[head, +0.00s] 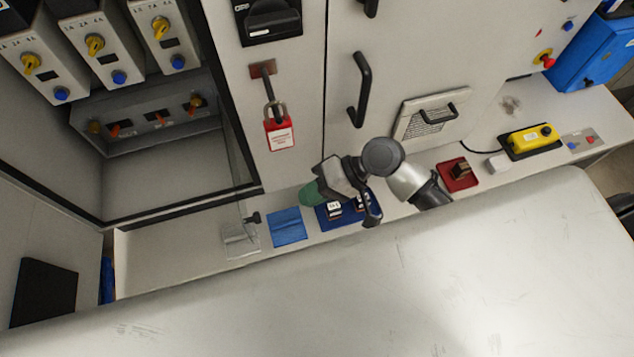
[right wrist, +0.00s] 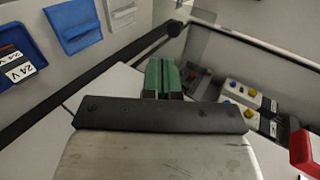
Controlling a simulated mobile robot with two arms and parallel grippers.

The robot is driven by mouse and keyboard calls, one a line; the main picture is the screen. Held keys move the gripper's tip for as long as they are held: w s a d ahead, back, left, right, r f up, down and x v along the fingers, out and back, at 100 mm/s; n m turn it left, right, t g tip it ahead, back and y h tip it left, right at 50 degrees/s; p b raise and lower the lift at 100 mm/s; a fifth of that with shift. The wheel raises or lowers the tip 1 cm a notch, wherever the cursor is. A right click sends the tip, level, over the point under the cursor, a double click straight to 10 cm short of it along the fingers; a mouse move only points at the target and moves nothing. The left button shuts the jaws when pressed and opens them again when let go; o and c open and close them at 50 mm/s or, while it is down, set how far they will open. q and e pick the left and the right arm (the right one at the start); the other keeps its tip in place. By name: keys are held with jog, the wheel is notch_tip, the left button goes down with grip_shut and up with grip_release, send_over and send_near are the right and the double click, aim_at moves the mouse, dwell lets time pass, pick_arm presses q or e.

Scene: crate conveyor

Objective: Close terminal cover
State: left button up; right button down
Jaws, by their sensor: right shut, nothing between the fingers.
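The terminal block (head: 155,118), a grey housing with orange-tipped parts, sits low inside the open cabinet bay at the left. A clear pane (right wrist: 255,50), seemingly the terminal cover, stands out beside the bay opening in the right wrist view. A black knob (head: 253,218) is near its lower edge; it also shows in the right wrist view (right wrist: 173,28). The pane's exact angle is hard to tell. My right gripper (head: 308,193), with green fingers, is shut and empty, right of the knob and apart from it. Its fingers show in the right wrist view (right wrist: 162,78). My left gripper is out of view.
A red padlock (head: 279,133) hangs on the cabinet front. Breakers with yellow knobs (head: 95,44) fill the upper bay.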

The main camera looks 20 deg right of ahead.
jog(key=a+r+p+x, duration=0.1)
jog(key=p+x, duration=0.1)
jog(key=x, duration=0.6)
jog(key=shift+a+r, duration=0.15)
jog(key=shift+a, duration=0.1)
jog(key=shift+w, duration=0.1)
